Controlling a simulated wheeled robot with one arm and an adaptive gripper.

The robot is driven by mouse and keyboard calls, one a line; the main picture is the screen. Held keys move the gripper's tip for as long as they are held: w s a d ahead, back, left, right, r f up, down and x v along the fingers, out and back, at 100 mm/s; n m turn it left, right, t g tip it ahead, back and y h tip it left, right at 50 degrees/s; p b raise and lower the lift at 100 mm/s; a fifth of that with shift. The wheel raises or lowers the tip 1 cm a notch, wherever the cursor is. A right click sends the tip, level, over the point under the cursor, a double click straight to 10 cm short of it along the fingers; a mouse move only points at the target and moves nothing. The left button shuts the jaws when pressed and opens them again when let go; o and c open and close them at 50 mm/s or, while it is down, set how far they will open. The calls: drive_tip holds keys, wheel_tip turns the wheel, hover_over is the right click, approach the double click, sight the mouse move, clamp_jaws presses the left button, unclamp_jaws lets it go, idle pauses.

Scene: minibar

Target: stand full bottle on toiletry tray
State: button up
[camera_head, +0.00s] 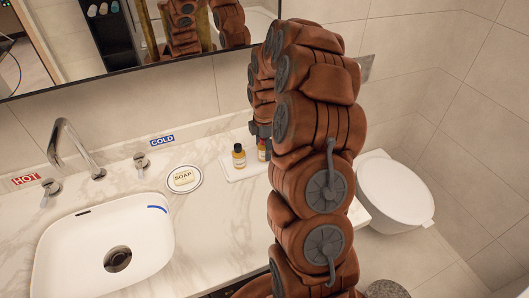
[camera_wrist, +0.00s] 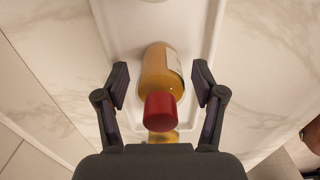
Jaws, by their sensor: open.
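A bottle with amber-yellow contents and a red cap (camera_wrist: 160,75) stands on the white toiletry tray (camera_wrist: 110,15) in the wrist view. My gripper (camera_wrist: 160,84) is open, with one finger on each side of this bottle and visible gaps between. In the head view the red-capped bottle (camera_head: 262,152) shows partly below my gripper (camera_head: 261,134), at the tray's (camera_head: 236,175) right part. A second bottle, amber with a black cap (camera_head: 239,157), stands upright to its left on the tray. My arm hides the tray's right end.
A soap bar on a round dish (camera_head: 184,178) lies left of the tray. The sink (camera_head: 105,245), faucet (camera_head: 75,148) and taps are further left. The wall and mirror (camera_head: 130,40) rise behind the marble counter. A toilet (camera_head: 395,190) stands to the right.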

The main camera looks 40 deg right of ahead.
wheel_tip(320, 180, up, 9)
drive_tip(key=b, duration=0.3)
drive_tip(key=shift+r, duration=0.1)
drive_tip(key=shift+s+a+r, duration=0.1)
drive_tip(key=shift+a+r, duration=0.05)
drive_tip(key=shift+r, duration=0.45)
drive_tip(key=s+a+r+m, duration=0.25)
drive_tip(key=s+a, duration=0.35)
drive_tip(key=a, duration=0.3)
drive_tip(key=s+a+r+m, duration=0.2)
drive_tip(key=s+a+m, duration=0.2)
drive_tip(key=s+a, duration=0.35)
drive_tip(key=s+a+f+m+g, duration=0.1)
drive_tip(key=s+a+m, duration=0.2)
drive_tip(key=s, duration=0.6)
drive_tip(key=s+a+f+m, duration=0.2)
drive_tip(key=s+a+m, duration=0.2)
drive_tip(key=s, duration=0.4)
drive_tip(key=shift+s+a+f+m+g, duration=0.25)
drive_tip(key=shift+s+m+g, duration=0.15)
drive_tip(key=shift+m, duration=0.35)
